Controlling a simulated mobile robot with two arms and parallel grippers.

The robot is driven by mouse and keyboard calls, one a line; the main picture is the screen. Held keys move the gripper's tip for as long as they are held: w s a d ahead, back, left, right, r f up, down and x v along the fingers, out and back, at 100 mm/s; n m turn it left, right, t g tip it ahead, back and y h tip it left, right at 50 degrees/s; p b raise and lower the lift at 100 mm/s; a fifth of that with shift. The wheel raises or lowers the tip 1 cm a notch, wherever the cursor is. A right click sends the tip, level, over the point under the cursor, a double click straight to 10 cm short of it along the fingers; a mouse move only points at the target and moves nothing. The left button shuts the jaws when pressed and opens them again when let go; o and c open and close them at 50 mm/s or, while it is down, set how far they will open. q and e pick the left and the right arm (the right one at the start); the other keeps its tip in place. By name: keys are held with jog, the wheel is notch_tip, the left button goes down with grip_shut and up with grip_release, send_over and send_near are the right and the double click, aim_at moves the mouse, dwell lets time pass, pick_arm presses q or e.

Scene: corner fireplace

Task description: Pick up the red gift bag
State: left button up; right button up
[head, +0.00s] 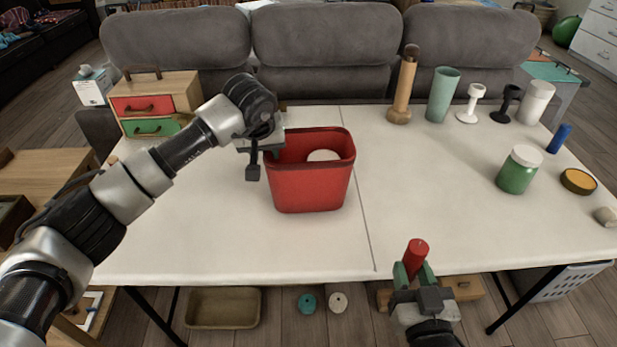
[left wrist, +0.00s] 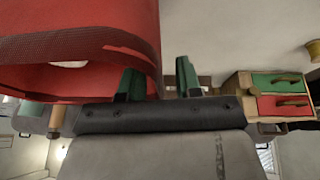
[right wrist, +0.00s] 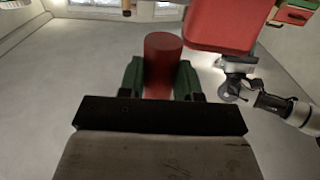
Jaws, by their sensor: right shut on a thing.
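The red gift bag (head: 310,188) stands upright and open-topped on the white table, left of the seam; a round white thing shows inside it. It also fills the upper left of the left wrist view (left wrist: 85,20). My left gripper (head: 264,160) is at the bag's left rim with its fingers apart. In the left wrist view one finger overlaps the bag's edge and the other is outside it; I cannot tell whether they touch the wall. My right gripper (head: 414,272) is shut on a red cylinder (head: 417,252) at the table's front edge.
A small drawer box (head: 160,88) stands at the back left of the table (head: 200,235). A wooden bottle (head: 402,92), a green cup (head: 442,95), candle holders (head: 470,103) and a green jar (head: 518,170) stand on the right. The table's front left is clear.

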pick_arm(q)
grip_shut()
jog(key=shift+r, duration=0.15)
dwell(0.4)
